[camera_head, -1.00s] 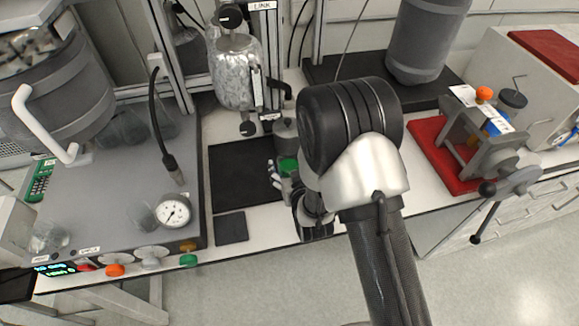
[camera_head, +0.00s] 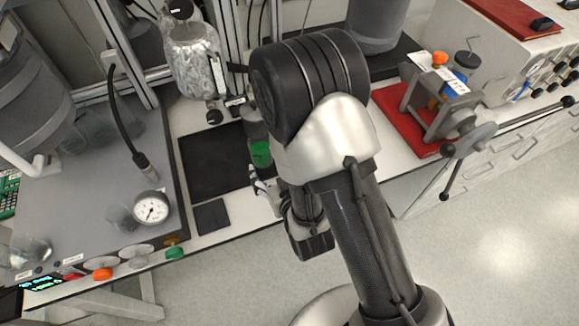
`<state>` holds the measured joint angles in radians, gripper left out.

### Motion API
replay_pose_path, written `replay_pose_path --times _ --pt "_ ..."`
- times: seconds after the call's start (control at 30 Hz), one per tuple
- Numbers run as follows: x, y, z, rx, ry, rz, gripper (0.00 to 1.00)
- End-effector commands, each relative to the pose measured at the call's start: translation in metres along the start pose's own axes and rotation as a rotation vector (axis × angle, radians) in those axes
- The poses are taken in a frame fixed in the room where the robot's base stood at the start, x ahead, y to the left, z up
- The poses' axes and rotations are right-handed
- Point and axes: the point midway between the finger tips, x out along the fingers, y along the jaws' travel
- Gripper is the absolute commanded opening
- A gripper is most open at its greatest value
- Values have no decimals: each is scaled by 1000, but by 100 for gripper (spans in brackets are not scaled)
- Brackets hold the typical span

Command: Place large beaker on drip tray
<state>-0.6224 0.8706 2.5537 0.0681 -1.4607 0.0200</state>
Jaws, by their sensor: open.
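A clear glass beaker (camera_head: 32,252) stands at the front left of the grey bench unit. A smaller-looking clear glass (camera_head: 121,218) stands beside the gauge, and faint clear glassware (camera_head: 95,128) is farther back. I cannot tell for sure which is the large beaker. A flat black tray-like surface (camera_head: 212,165) lies below the silver foil-wrapped vessel; it looks like the drip tray, and its visible part is bare. My gripper (camera_head: 264,190) is partly hidden by my arm, at the right side of the black surface. It is open, with no beaker seen in it.
A pressure gauge (camera_head: 151,208) and a hanging black hose (camera_head: 125,125) stand between the glassware and the black surface. A small dark pad (camera_head: 212,216) lies at the bench edge. A red mat (camera_head: 408,118) with a clamp frame is at right. Open floor lies in front.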

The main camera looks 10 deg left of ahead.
Motion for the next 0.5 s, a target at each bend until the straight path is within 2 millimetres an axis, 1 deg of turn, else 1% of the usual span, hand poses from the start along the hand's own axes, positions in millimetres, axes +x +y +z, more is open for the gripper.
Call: replay_pose_path --times 0.27,0.37,0.47,0.5 --pt "-2 1 -1 2 -1 2 73" --pt "0 9 -11 12 -16 17 73" --pt "-1 28 -32 35 -58 52 73" --pt "-4 38 -41 47 -84 70 73"
